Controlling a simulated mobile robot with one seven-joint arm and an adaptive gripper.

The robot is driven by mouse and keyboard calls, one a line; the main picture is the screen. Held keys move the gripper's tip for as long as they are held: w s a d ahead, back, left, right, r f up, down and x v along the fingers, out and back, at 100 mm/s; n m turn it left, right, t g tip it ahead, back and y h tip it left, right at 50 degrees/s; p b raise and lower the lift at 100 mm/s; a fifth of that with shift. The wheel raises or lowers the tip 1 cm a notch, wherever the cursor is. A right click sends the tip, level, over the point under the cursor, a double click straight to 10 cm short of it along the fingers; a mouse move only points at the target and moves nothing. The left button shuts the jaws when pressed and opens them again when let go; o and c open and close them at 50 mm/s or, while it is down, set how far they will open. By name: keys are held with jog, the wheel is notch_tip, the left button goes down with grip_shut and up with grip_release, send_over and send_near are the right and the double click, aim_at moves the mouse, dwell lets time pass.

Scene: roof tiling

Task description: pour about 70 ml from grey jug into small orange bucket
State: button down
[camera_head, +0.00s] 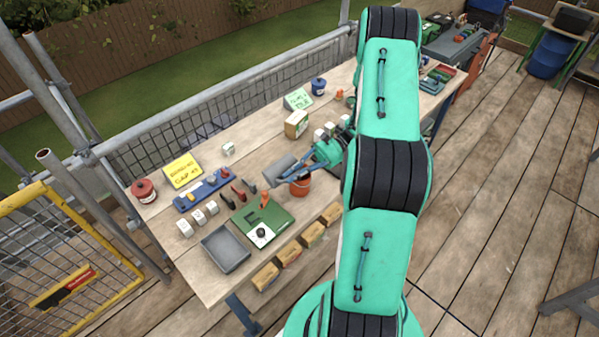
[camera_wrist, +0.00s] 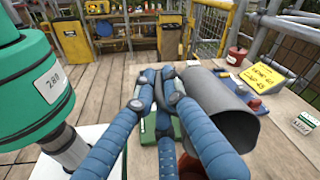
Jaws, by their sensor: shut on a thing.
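The grey jug (camera_head: 279,170) is in my gripper (camera_head: 298,168), above the bench. It is tipped far over, nearly on its side. In the wrist view the jug (camera_wrist: 225,105) is right of my gripper (camera_wrist: 160,88), and its dark open end faces the camera. The small orange bucket (camera_head: 300,187) stands on the bench just under and beside the jug. In the wrist view only a bit of the bucket (camera_wrist: 190,167) shows between the blue fingers. I cannot see any stream or the level in the bucket.
A green board (camera_head: 277,217) with a black-and-white piece, a grey tray (camera_head: 226,249) and a blue rack (camera_head: 201,190) lie to the left. A red pot (camera_head: 144,190) and a yellow sign (camera_head: 182,170) stand at the far left. Several small boxes line the front edge.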

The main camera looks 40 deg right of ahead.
jog(key=a+f+h, duration=0.1)
jog(key=a+h, duration=0.2)
jog(key=shift+w+f, duration=0.2)
jog(key=shift+f, duration=0.15)
jog(key=shift+a+f+g+h, duration=0.15)
jog(key=shift+g+h, duration=0.15)
jog(key=shift+h, duration=0.3)
jog(key=shift+a+h, duration=0.15)
jog(key=shift+h, duration=0.35)
jog(key=shift+f, duration=0.15)
dwell(1.0)
jog(key=a+f+h+p, duration=0.1)
jog(key=h+p, duration=0.1)
jog(key=h, duration=0.1)
jog(key=a+f+g+h+p, duration=0.1)
jog(key=a+h+p, duration=0.1)
jog(key=h, duration=0.1)
jog(key=a+f+h+p, duration=0.1)
jog(key=a+h, duration=0.1)
jog(key=h, duration=0.1)
jog(key=shift+w+f+n+g+p, duration=0.1)
jog(key=shift+w+n+g+p, duration=0.2)
jog(key=shift+w+g+p, duration=0.1)
dwell(0.6)
